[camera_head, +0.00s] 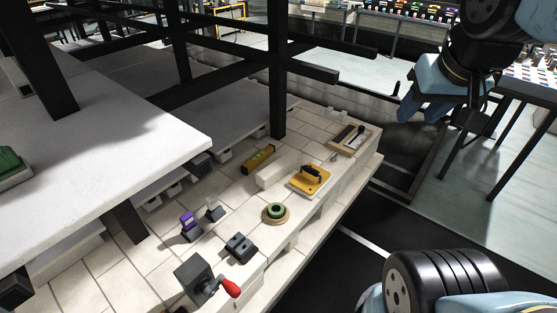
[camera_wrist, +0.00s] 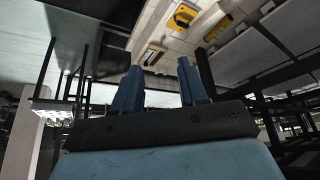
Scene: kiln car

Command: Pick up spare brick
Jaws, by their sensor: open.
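The spare brick appears to be the pale cream block (camera_head: 278,170) lying on the tiled deck of the kiln car (camera_head: 165,260), between a yellow level and a yellow-based tool. Its colour nearly matches the deck. In the wrist view the pale block (camera_wrist: 206,20) shows near the top, between the same two yellow things. My gripper (camera_head: 418,112) hangs at the upper right in the head view, beyond the car's right edge and well apart from the brick. Its blue fingers (camera_wrist: 158,66) are spread with nothing between them.
The yellow tool with a black handle (camera_head: 311,178) stands close to the brick's right; the yellow level (camera_head: 259,158) lies behind it. A green roll (camera_head: 275,212), a wooden tray (camera_head: 350,139) and a red-handled grey device (camera_head: 198,279) are on the deck. Black posts (camera_head: 277,85) rise at the back.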

